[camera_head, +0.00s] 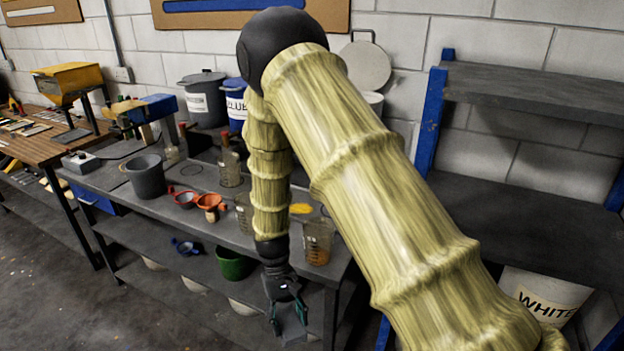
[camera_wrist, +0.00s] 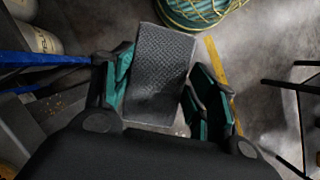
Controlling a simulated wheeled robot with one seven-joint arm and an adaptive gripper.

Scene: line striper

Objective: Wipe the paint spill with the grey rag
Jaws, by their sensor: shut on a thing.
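The grey rag (camera_wrist: 160,75) is a dark, textured cloth that shows between the fingers of my gripper (camera_wrist: 163,92) in the wrist view. My gripper is shut on it. In the head view my gripper (camera_head: 288,314) hangs pointing down in front of the workbench (camera_head: 105,182), below its top. A grey piece between the fingers there looks like the rag. A small flat yellow patch (camera_head: 301,208) on the bench top, right of my forearm, looks like the paint spill. My arm may hide part of it.
An amber beaker (camera_head: 317,243) stands near the bench's front edge, close to the yellow patch. Red and orange funnels (camera_head: 208,201) and a grey pot (camera_head: 146,176) stand further left. A shelf rack with blue posts (camera_head: 430,120) is at the right. A green coil (camera_wrist: 198,12) lies on the floor.

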